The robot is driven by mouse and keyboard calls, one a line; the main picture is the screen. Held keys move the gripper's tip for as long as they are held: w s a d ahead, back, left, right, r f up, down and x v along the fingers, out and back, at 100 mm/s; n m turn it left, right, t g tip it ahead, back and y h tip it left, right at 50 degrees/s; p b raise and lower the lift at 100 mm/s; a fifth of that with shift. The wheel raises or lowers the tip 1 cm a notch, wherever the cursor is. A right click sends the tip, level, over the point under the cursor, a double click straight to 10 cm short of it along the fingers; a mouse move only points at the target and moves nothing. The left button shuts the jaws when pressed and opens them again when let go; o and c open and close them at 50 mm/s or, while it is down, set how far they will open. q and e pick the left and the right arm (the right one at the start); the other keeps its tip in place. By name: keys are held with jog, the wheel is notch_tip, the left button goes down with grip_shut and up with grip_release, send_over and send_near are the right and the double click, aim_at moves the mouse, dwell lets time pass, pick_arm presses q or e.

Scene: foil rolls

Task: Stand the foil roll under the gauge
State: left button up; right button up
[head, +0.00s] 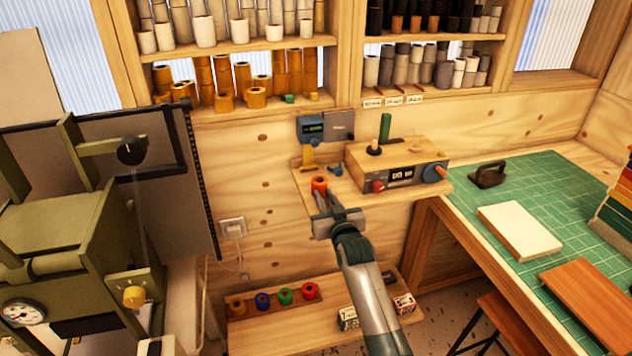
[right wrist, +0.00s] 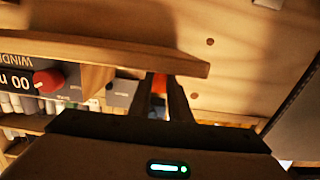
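My right gripper (head: 325,205) reaches up from below to the left end of the wooden wall shelf. An orange-red foil roll (head: 319,185) stands upright at its fingertips. In the right wrist view, a patch of the roll (right wrist: 159,84) shows between the two fingers (right wrist: 165,95), which look closed on it. The shelf edge (right wrist: 120,50) is close to the fingers there. A blue gauge box (head: 311,128) is on the wall above the shelf's back, with a yellow stand (head: 308,157) below it, behind the roll. My left gripper is not in view.
A wooden box with knobs (head: 398,168) fills the shelf's right part. A low rack (head: 272,304) holds several coloured rolls. A green machine (head: 80,225) stands at left. A green cutting mat (head: 535,185) covers the right bench, with a pale block (head: 519,230) on it.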

aim_at(322, 191)
jog(key=shift+b+x, duration=1.5)
jog(key=shift+x, duration=0.4)
jog(key=shift+r+b+x, duration=0.2)
jog(key=shift+b+x, duration=0.85)
jog(key=shift+r+b+x, duration=0.15)
jog(key=shift+b+x, duration=0.85)
jog(key=shift+x, duration=0.05)
jog(key=shift+d+r+p, duration=0.1)
jog(key=shift+r+p, duration=0.05)
jog(key=shift+p, duration=0.15)
jog(key=shift+s+d+r+p, duration=0.1)
jog(key=shift+s+d+p, duration=0.1)
jog(key=shift+s+p, duration=0.6)
jog(key=p+v, duration=0.4)
jog(key=shift+f, duration=0.25)
jog(key=shift+s+d+p, duration=0.15)
jog(key=shift+s+p, duration=0.4)
jog(key=shift+p, duration=0.15)
jog(key=shift+f, duration=0.15)
jog(key=shift+s, duration=0.15)
